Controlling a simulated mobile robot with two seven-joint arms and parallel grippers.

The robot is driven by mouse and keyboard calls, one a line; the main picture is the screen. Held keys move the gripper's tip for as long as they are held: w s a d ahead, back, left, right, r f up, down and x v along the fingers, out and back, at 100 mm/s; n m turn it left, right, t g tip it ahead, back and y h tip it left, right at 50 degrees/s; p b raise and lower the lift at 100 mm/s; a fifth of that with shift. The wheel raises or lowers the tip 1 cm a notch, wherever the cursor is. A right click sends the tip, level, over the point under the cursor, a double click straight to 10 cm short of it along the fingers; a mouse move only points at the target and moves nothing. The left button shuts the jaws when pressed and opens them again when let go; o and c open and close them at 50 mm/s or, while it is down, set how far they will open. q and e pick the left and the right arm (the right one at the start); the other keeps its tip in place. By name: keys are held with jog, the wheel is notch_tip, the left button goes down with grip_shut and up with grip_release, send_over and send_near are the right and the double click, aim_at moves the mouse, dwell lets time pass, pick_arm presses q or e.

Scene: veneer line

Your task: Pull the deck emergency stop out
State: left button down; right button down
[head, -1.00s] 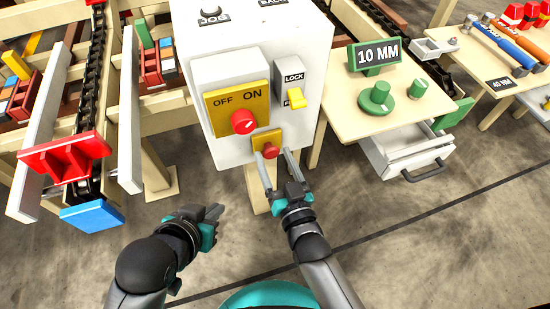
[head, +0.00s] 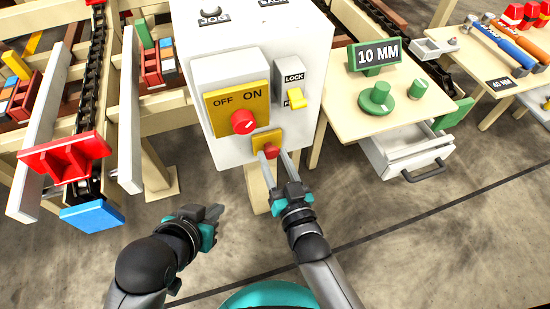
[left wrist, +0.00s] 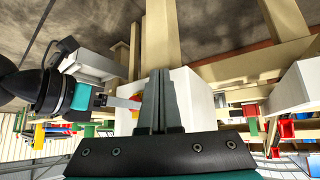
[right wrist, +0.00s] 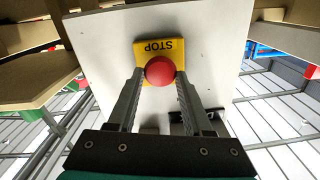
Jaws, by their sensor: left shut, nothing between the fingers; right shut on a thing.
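The emergency stop is a red mushroom button (head: 271,151) on a small yellow plate (head: 263,137) low on the front of the white control box (head: 232,148). In the right wrist view the red button (right wrist: 160,70) sits in front of a yellow plate (right wrist: 142,48) marked STOP. My right gripper (head: 272,156) is shut on the button, one finger on each side of it; the fingertips also show in the right wrist view (right wrist: 160,76). My left gripper (head: 216,211) is shut and empty, low and left of the box. Its fingers (left wrist: 158,75) are together in the left wrist view.
Above the stop are a red OFF/ON knob (head: 243,122) and a yellow LOCK lever (head: 296,99). A table (head: 345,120) with green parts and an open drawer (head: 405,150) stands at right. A conveyor with a red stop piece (head: 68,158) stands at left.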

jog(key=shift+s+d+p, duration=0.15)
jog(key=shift+s+p, duration=0.25)
jog(key=shift+p, duration=0.2)
pick_arm(q)
jog(key=shift+s+a+r+g+y, duration=0.15)
jog(key=shift+s+a+g+y, duration=0.2)
jog(key=shift+s+a+g, duration=0.35)
jog(key=shift+s+a+r+g+y, duration=0.15)
jog(key=shift+s+a+g+y, duration=0.3)
jog(key=shift+s+a, duration=0.3)
pick_arm(e)
jog(key=shift+s+f, duration=0.1)
pick_arm(q)
jog(key=shift+w, duration=0.15)
pick_arm(e)
jog(key=c, duration=0.5)
grip_release()
jog(key=shift+s, duration=0.15)
jog(key=shift+c, duration=0.2)
jog(key=shift+o, duration=1.2)
